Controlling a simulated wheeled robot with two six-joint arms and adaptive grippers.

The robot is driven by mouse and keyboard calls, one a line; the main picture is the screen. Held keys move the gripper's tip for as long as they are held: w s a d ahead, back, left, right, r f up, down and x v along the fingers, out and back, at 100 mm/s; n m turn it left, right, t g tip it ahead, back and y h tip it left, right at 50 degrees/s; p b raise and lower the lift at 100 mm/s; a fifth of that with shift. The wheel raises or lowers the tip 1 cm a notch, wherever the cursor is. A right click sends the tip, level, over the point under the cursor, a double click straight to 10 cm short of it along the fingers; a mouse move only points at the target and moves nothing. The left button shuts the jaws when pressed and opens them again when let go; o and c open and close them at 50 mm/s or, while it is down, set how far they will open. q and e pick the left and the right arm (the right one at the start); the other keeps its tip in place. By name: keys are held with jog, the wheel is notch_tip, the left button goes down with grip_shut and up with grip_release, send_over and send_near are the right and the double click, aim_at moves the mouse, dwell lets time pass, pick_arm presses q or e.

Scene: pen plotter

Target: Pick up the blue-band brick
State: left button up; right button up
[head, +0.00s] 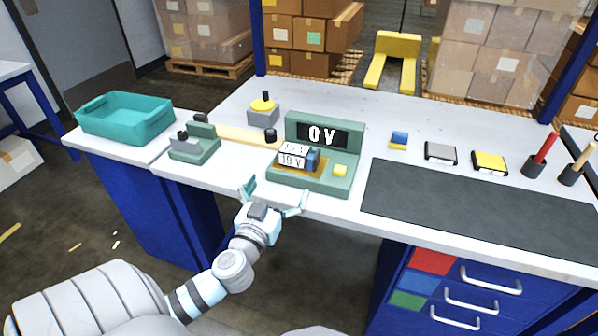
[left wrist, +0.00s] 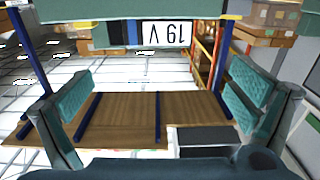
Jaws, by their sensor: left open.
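The blue-band brick (head: 313,159) sits in the green tester (head: 345,180), below its display reading 0 V. It has white labels, the front one reading 19 V, and a blue band toward its right end. In the left wrist view the brick (left wrist: 165,33) shows upside down at the top, with its label and blue band (left wrist: 115,34). My left gripper (head: 272,196) is open and empty at the table's front edge, in front of and below the brick, apart from it. Its spread fingers also show in the left wrist view (left wrist: 160,98). My right gripper is not in view.
A teal bin (head: 125,118) stands at the left. A small green fixture (head: 195,148) and a grey stand with a yellow top (head: 263,112) are nearby. A yellow button (head: 340,170) is on the tester. A dark mat (head: 470,205) lies clear at the right.

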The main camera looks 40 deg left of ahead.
aim_at(296, 157)
pick_arm(q)
jog(key=p+x, duration=0.1)
jog(key=x, duration=1.2)
jog(key=shift+w+d, duration=0.15)
jog(key=shift+w, duration=0.05)
jog(key=shift+s+r, duration=0.1)
jog(key=shift+r, duration=0.05)
jog(key=c, duration=1.4)
